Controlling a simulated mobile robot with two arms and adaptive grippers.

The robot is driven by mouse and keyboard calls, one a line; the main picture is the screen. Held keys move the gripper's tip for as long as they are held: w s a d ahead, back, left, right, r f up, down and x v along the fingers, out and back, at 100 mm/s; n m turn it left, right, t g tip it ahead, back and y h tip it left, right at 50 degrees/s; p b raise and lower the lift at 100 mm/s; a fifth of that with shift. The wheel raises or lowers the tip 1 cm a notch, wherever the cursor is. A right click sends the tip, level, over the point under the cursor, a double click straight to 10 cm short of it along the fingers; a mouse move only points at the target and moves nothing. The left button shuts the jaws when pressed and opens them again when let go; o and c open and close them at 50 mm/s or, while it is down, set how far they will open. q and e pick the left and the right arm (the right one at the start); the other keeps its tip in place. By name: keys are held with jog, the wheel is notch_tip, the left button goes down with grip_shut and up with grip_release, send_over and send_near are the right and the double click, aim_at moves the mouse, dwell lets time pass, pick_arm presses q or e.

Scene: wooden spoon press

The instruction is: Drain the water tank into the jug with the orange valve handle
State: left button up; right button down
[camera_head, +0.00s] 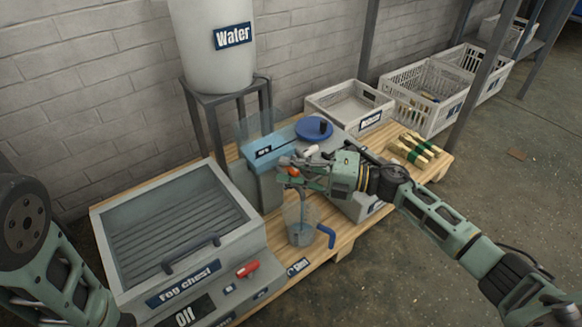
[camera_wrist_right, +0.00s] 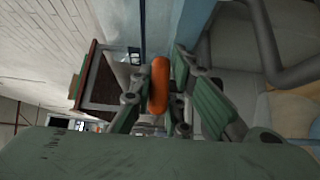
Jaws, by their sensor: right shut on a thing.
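The white water tank (camera_head: 212,45), labelled "Water", stands on a dark metal stand at the back. The orange valve handle (camera_wrist_right: 159,85) is between the fingers of my right gripper (camera_wrist_right: 155,100) in the wrist view. In the head view my right gripper (camera_head: 292,168) is shut on it, above the jug. The clear jug (camera_head: 301,222) with a blue handle stands upright on the wooden bench below; its contents are hard to make out. My left arm shows at the left edge, but its gripper is out of view.
A grey fog chest (camera_head: 180,235) with a red switch (camera_head: 248,269) fills the bench's left part. A blue-topped box (camera_head: 268,149) and a blue round lid (camera_head: 314,129) are behind my right gripper. Crates (camera_head: 425,95) and a bundle of wooden sticks (camera_head: 415,149) lie to the right.

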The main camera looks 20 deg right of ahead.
jog(key=c, duration=1.7)
grip_release()
jog(key=shift+a, duration=0.1)
jog(key=v, duration=1.2)
